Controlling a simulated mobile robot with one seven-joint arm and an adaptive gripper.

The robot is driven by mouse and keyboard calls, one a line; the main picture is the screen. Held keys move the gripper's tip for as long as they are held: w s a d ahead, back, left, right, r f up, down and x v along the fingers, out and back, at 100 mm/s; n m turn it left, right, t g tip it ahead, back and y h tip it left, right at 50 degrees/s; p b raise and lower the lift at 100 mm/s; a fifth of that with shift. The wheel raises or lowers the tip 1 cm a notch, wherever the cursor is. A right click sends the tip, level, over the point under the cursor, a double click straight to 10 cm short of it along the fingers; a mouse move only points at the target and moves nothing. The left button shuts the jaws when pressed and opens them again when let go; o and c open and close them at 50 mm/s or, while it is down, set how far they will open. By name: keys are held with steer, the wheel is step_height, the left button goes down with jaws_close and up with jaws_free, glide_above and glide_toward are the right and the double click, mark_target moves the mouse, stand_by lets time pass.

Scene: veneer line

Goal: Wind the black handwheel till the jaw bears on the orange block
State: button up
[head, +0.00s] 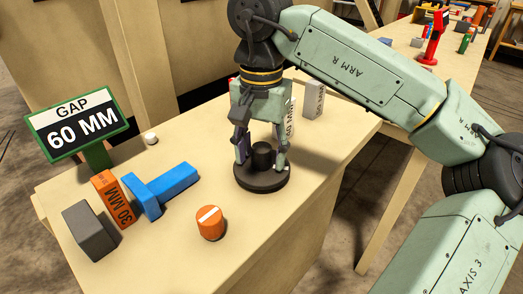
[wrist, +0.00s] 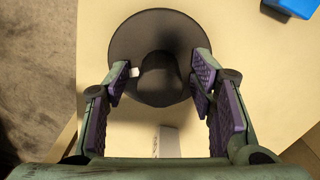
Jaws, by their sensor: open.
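The black handwheel (head: 262,180) lies flat on the bench, with a round hub standing up in its middle. My gripper (head: 261,158) points down over it, open, its fingers on either side of the hub. In the wrist view the purple finger pads (wrist: 160,82) stand to the left and right of the hub, with space between. The orange block (head: 114,200), marked 30 MM, stands between a grey block (head: 90,231) and the blue jaw (head: 160,188). A sign (head: 76,127) reads GAP 60 MM.
An orange cylinder (head: 210,223) with a white stripe stands in front of the jaw. A white knob (head: 150,138) is behind it. Another table (head: 405,40) with coloured items is at the back right.

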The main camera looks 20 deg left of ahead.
steer(key=shift+f, duration=0.15)
steer(key=shift+c, duration=0.2)
steer(key=c, duration=1.1)
